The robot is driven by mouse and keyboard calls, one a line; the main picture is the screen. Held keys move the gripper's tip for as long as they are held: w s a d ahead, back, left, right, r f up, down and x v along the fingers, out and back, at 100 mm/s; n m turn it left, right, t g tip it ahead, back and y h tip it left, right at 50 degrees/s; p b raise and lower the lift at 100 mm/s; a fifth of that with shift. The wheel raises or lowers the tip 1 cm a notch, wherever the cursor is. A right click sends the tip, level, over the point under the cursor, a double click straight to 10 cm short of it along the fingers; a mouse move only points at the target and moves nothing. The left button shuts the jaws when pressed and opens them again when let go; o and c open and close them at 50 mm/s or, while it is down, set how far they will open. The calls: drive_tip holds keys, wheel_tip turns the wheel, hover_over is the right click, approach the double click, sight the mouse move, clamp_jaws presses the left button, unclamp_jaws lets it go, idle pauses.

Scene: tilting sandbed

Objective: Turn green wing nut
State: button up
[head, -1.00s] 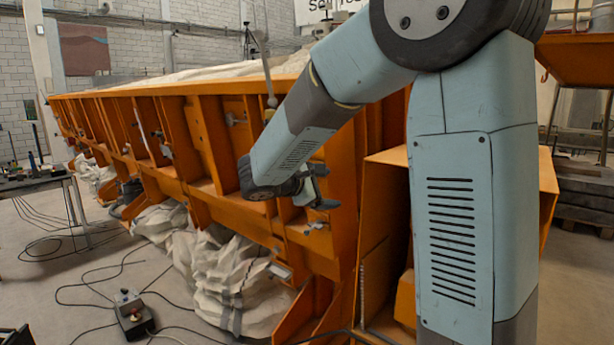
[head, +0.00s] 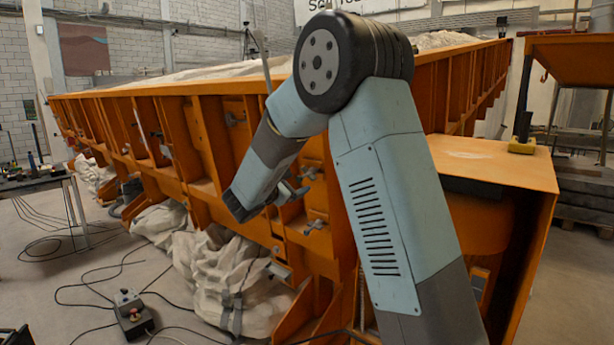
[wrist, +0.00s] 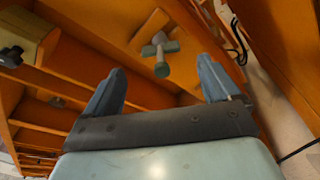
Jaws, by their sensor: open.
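The wing nut (wrist: 160,48), pale grey-green, sits on an orange plate in the upper middle of the wrist view. It has a round middle, small side wings and a stem with a rounded end pointing toward the gripper. My gripper (wrist: 160,64) is open, with one blue-grey finger on each side of the wing nut in the picture. The fingers look apart from it, and nothing is between them. In the head view my gripper (head: 290,192) is by the orange side wall, partly hidden by my forearm. I cannot tell there which fitting is the green wing nut.
The orange sandbed (head: 205,130) has ribs and several small metal fittings, one (head: 315,226) just below my gripper. A dark knob (wrist: 11,56) is at left in the wrist view. A control box (head: 132,315) and cables lie on the floor.

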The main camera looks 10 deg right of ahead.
sight(306, 175)
drive_tip(key=x, duration=0.7)
drive_tip(key=shift+w+d, duration=0.15)
drive_tip(key=shift+c, duration=0.3)
drive_tip(key=c, duration=0.9)
drive_tip(key=shift+d, duration=0.2)
drive_tip(key=shift+c, duration=0.5)
drive_tip(key=shift+a, duration=0.15)
